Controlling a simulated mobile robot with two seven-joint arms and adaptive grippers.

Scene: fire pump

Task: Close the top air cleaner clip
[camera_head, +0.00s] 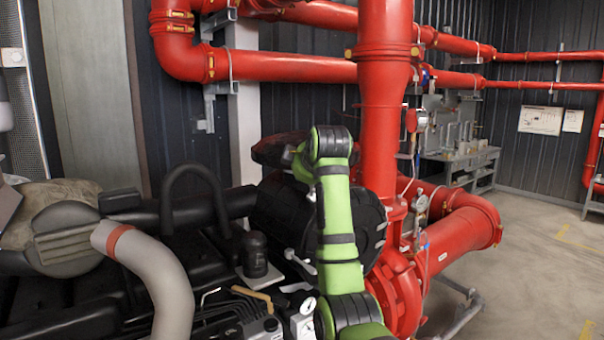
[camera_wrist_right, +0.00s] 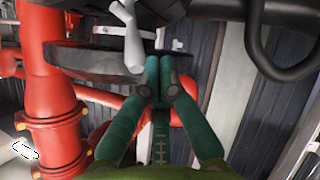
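The air cleaner (camera_head: 268,215) is a large black cylinder in the middle of the head view, partly hidden behind my green right arm. Its dark rim (camera_wrist_right: 85,62) crosses the upper part of the right wrist view. A light grey clip (camera_wrist_right: 131,42) shows at that rim, angled outward. My right gripper (camera_wrist_right: 160,62) has its two teal fingertips side by side with no visible gap, just right of the clip's lower end; I cannot tell whether they touch it. Nothing shows between the fingers. In the head view I cannot make out the fingertips. My left gripper is not in view.
Red pump pipes (camera_head: 384,110) stand close right of my arm. A grey hose (camera_head: 155,275) and black engine parts (camera_head: 60,290) fill the lower left. A gauge (camera_head: 308,305) sits low beside my arm. Open floor (camera_head: 545,265) lies at the right.

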